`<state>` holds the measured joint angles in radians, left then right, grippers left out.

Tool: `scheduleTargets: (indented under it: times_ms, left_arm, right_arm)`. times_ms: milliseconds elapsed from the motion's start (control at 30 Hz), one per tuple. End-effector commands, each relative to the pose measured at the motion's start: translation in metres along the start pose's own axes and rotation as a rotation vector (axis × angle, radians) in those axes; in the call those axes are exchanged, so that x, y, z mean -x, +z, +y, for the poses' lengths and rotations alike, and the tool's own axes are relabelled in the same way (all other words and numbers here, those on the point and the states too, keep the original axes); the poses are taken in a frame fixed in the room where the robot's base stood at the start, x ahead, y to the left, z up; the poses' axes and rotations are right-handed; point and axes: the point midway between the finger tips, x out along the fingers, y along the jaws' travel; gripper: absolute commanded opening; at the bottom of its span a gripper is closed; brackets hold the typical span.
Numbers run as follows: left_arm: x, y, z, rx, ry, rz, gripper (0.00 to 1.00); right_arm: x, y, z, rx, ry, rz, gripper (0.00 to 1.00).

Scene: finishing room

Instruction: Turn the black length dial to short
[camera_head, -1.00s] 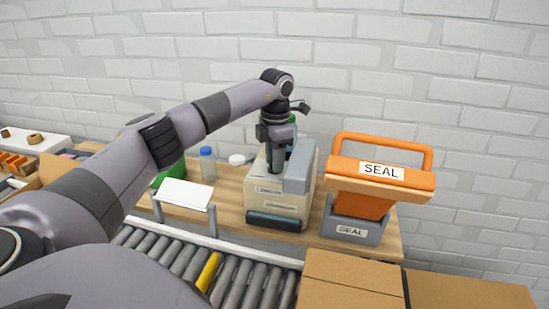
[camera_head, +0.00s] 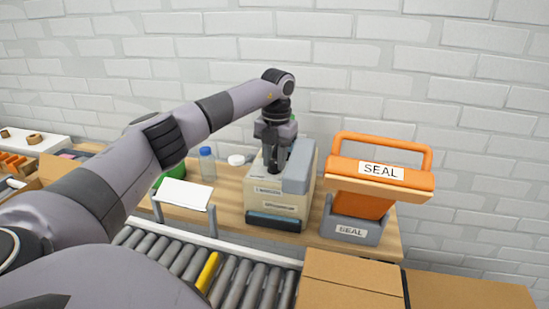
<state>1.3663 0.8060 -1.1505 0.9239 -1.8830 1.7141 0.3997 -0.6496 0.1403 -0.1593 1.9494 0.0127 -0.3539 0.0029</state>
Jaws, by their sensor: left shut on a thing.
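A beige machine (camera_head: 278,202) with a grey side cover stands on the wooden bench at the middle. My left gripper (camera_head: 273,170) points down onto the top of this machine, left of the grey cover. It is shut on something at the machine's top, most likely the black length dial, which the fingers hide. The dial's setting and its markings cannot be read. My right gripper is not in view.
An orange sealer marked SEAL (camera_head: 375,185) stands close to the machine's right. A blue-capped bottle (camera_head: 207,164) and a white sign plate (camera_head: 184,193) are to its left. A roller conveyor (camera_head: 190,262) and cardboard boxes (camera_head: 350,285) lie in front.

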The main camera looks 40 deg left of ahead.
Motion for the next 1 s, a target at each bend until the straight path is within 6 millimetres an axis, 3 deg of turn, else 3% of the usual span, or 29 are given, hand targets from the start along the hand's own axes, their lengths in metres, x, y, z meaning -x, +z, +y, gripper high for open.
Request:
scheduleTargets:
  times_ms: [567,600,633,1000]
  left_arm:
    - [0.0023,0.0014,0.0005,0.031,-0.001,-0.006,0.01]
    - [0.0022,0.0013,0.0005,0.03,-0.001,-0.006,0.44]
    - [0.0021,0.0012,0.0005,0.03,-0.001,-0.005,0.54]
    - [0.005,0.0009,0.0001,0.028,-0.001,-0.003,0.57]
  right_arm:
    - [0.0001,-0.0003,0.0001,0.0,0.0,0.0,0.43]
    - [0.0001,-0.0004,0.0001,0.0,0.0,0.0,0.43]
    - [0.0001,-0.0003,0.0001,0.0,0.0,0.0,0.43]
    - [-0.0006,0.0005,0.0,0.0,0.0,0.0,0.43]
